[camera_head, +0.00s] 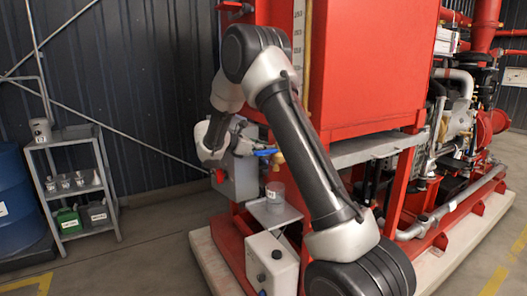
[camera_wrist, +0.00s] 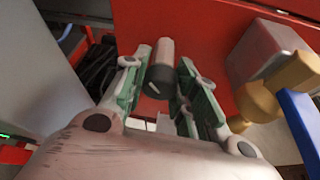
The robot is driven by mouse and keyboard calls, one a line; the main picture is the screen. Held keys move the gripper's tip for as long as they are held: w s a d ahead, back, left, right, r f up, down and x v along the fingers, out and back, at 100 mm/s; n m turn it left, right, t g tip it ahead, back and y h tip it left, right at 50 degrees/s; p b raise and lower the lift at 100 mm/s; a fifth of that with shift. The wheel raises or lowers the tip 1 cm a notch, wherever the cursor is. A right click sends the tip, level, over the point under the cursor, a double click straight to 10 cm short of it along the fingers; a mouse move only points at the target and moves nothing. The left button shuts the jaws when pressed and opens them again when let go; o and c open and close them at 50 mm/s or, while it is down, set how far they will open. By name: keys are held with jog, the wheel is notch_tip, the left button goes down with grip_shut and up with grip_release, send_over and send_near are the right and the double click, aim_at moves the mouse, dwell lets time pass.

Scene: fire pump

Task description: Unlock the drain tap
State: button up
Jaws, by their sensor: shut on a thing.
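The brass drain tap (camera_head: 279,158) with its blue lever (camera_head: 264,152) sits on the front of the red pump unit, beside my arm. In the wrist view the brass tap (camera_wrist: 270,93) and blue lever (camera_wrist: 300,122) are at the right, outside my fingers. My gripper (camera_wrist: 166,78) has its green-padded fingers on either side of a small grey cylinder with a dark end (camera_wrist: 161,62) and is shut on it. What the cylinder belongs to is not clear. In the head view my gripper is beside the tap, its fingertips hard to make out.
A clear cup (camera_head: 275,190) stands on a small shelf (camera_head: 272,212) below the tap. A white box with knobs (camera_head: 270,262) is lower down. A grey box (camera_head: 240,178) is left of the cup.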

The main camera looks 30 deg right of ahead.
jog(key=n+g, duration=0.3)
jog(key=n, duration=0.1)
jog(key=n+g+h, duration=0.1)
jog(key=n+g, duration=0.1)
jog(key=n, duration=0.2)
jog(key=shift+n+g, duration=0.3)
jog(key=shift+g, duration=0.1)
dwell(0.7)
jog(key=o, duration=1.1)
jog(key=shift+c, duration=0.2)
jog(key=v, duration=1.2)
jog(key=shift+a+f, duration=0.1)
jog(key=shift+f, duration=0.05)
